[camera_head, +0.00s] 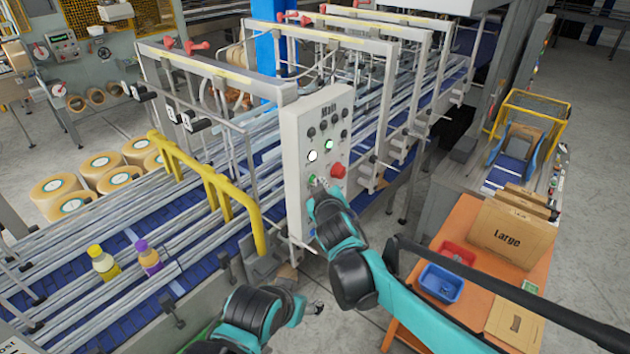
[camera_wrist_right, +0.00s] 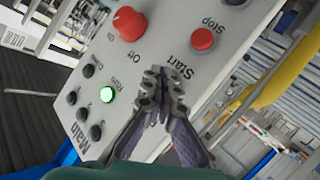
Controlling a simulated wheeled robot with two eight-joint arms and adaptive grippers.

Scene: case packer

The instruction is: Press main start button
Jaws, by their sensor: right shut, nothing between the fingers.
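The grey-white main control panel (camera_head: 313,120) stands upright at the conveyor's side. It has a red knob (camera_head: 338,170), a lit green lamp (camera_head: 328,144) and a bright white round button (camera_head: 312,156). In the right wrist view, the fingertips of my right gripper (camera_wrist_right: 162,84) are shut and empty, right by the "Start" label (camera_wrist_right: 180,68). They cover the panel there, so I see no start button beside it; contact cannot be told. The red stop button (camera_wrist_right: 203,38) is just beyond. My left gripper (camera_head: 313,309) is low and apart from the panel, its fingers too small to read.
An orange table (camera_head: 460,225) at right holds a blue bin (camera_head: 441,285), a red bin (camera_head: 457,254) and "Large" cardboard (camera_head: 508,235). Floor is clear at far right.

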